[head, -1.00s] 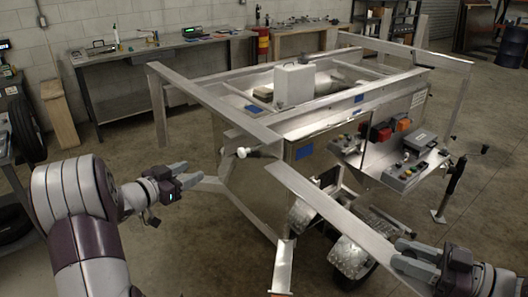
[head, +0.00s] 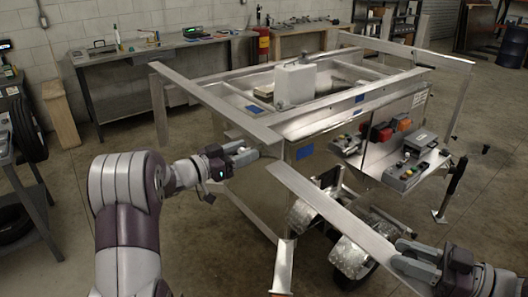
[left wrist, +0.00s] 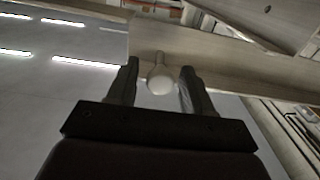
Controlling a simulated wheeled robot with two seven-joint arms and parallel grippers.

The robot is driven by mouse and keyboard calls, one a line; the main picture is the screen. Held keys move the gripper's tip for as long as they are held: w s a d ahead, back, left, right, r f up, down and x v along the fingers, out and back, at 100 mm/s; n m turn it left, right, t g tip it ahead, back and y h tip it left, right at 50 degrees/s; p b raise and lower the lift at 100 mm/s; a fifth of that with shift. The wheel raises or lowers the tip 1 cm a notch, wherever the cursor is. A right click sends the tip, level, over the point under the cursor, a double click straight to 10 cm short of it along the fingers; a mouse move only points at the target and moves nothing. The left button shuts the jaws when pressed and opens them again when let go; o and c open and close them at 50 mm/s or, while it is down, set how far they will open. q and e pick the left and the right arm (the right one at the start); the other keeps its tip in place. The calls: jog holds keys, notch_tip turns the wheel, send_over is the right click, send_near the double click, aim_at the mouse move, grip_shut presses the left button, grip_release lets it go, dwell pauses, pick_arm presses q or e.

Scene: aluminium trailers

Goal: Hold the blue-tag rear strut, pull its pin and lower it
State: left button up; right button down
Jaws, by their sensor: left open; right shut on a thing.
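A pin with a pale round knob (left wrist: 160,82) shows in the left wrist view between the fingers of my left gripper (left wrist: 160,68). In the head view my left gripper (head: 250,153) is open at the trailer's near left corner and hides most of the pin. My right gripper (head: 400,262) is shut at the lower right end of a long flat aluminium bar (head: 325,206), which looks like the strut. No blue tag is visible on this bar. A blue patch (head: 304,152) is on the trailer's corner panel beside the left gripper.
The aluminium trailer (head: 325,118) fills the middle, with a white box (head: 295,84) on top and a control shelf (head: 405,165) at its right. A wheel (head: 352,258) sits below the bar. A workbench (head: 160,50) stands at the back wall.

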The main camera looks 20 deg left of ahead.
pick_arm(q)
grip_shut()
jog(key=shift+v, duration=1.4)
jog(key=shift+s+a, duration=0.25)
jog(key=shift+w, duration=0.1)
pick_arm(e)
jog(key=shift+w, duration=0.1)
pick_arm(q)
jog(key=shift+c, duration=1.5)
grip_release()
jog(key=o, duration=0.3)
send_near(240, 153)
jog(key=v, duration=0.5)
